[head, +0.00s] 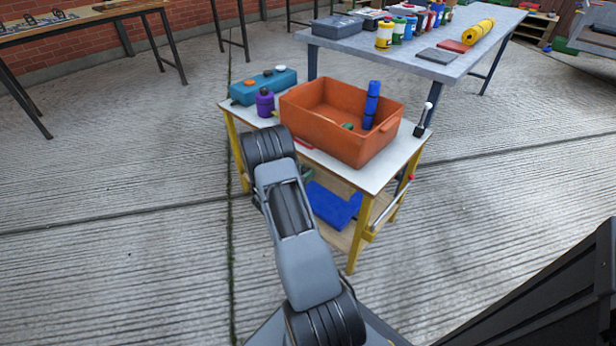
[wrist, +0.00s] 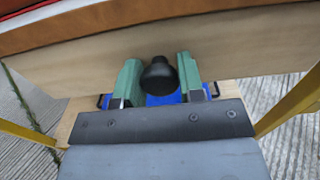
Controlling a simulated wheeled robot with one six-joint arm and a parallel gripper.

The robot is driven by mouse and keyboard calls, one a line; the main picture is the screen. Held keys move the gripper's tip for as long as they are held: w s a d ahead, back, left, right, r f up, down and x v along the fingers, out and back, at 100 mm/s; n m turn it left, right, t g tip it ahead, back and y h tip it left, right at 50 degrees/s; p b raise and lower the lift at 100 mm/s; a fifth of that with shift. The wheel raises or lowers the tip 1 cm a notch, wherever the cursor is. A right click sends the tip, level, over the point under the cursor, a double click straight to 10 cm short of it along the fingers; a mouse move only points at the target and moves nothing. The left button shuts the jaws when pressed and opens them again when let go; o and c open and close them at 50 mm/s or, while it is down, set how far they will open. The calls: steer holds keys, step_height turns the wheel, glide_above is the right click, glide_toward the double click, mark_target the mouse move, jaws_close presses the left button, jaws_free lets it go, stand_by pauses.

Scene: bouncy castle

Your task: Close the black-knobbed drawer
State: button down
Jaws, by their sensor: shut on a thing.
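The black knob (wrist: 160,77) is in the middle of the wrist view, on a pale wooden drawer front (wrist: 240,47). My gripper (wrist: 157,65) has its two green fingers on either side of the knob and is shut on it. In the head view my arm covers the drawer front and most of the gripper. The drawer belongs to the small white-topped table (head: 384,174) with yellow legs. How far the drawer stands out cannot be told.
On this table stand an orange bin (head: 325,133) holding a blue cylinder (head: 371,100), a teal box (head: 263,86) and a purple bottle (head: 265,102). A blue object (head: 334,206) lies on the lower shelf. A grey table (head: 420,48) stands behind. The concrete floor at left is clear.

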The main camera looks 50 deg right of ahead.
steer(key=c, duration=0.8)
jaws_free()
steer(key=shift+d, duration=0.2)
steer(key=shift+c, duration=0.2)
steer(key=shift+o, duration=0.5)
steer(key=shift+s, duration=0.1)
steer(key=shift+a, duration=0.3)
steer(key=a+p, duration=0.3)
steer(key=a, duration=1)
steer(key=shift+a, duration=0.25)
steer(key=shift+r, duration=0.15)
